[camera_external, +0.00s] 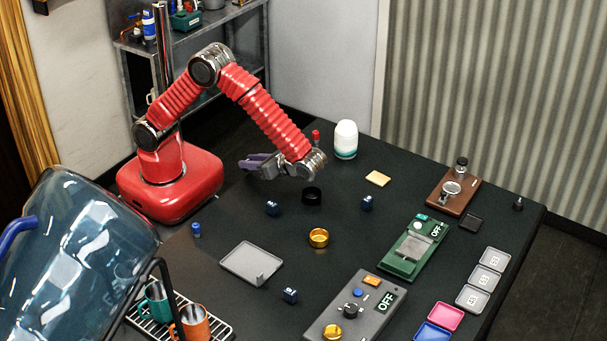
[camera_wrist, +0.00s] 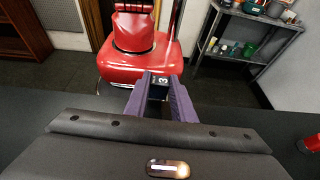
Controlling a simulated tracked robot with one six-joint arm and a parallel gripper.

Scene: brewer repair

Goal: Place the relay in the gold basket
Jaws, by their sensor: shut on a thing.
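My gripper (camera_external: 252,165) is raised above the table's back left, pointing left towards my base. In the wrist view its purple fingers (camera_wrist: 160,92) are shut on a small dark block marked 3 (camera_wrist: 158,86), likely the relay. The held block is hard to make out in the external view. The gold basket (camera_external: 318,238) is a small round gold cup standing on the table's middle, in front and right of my gripper. Its inside looks empty.
Similar dark blue cubes (camera_external: 272,208) lie around the basket. A black ring (camera_external: 312,195) stands behind it and a grey tray (camera_external: 250,263) to its left. A grey control box (camera_external: 355,312) is in front, a green device (camera_external: 414,247) to the right. A white bottle (camera_external: 345,139) stands behind.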

